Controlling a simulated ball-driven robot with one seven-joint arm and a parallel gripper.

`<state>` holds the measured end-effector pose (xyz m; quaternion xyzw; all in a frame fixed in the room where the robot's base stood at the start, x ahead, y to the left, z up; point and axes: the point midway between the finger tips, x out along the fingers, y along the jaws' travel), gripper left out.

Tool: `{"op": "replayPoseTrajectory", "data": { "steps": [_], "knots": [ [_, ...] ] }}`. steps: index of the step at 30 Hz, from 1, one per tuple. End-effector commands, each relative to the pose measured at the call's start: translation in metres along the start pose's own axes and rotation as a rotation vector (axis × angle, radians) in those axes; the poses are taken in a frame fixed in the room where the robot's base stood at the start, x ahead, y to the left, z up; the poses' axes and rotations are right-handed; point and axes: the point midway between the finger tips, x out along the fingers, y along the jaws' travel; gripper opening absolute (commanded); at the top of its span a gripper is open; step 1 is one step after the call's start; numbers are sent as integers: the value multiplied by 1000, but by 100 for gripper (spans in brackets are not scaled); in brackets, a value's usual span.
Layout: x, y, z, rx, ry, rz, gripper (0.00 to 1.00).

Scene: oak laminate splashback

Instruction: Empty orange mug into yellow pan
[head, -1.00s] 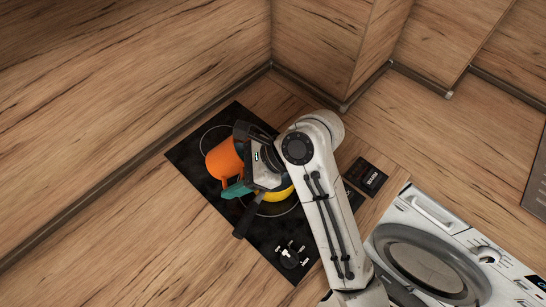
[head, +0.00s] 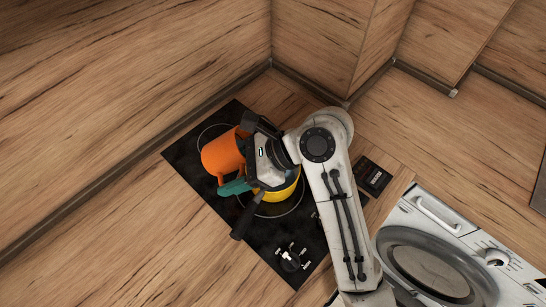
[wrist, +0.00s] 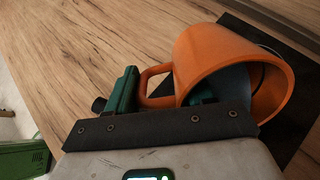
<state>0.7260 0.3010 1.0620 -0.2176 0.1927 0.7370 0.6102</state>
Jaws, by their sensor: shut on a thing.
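The orange mug (head: 222,155) is held above the black cooktop, left of the yellow pan, in the head view. In the wrist view the mug (wrist: 215,50) lies tilted with its mouth toward the lower right. A blue-grey patch shows inside its mouth; I cannot tell what it is. My gripper (head: 242,172) is shut on the mug, its teal fingers at the handle side; it also shows in the wrist view (wrist: 160,98). The yellow pan (head: 284,191) sits on the cooktop, mostly hidden under my gripper, with its dark handle pointing to the lower left.
A wooden splashback (head: 130,80) rises behind and to the left. A white appliance (head: 440,245) with a round door stands at the right. Bare wooden counter lies left of the cooktop.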

Motion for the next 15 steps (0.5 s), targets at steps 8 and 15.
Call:
{"op": "replayPoseTrajectory", "data": {
  "steps": [8, 15],
  "knots": [
    [-1, 0, 0, -2, -32, -1, 0],
    [-2, 0, 2, -2, -59, 0, 0]
  ]
}}
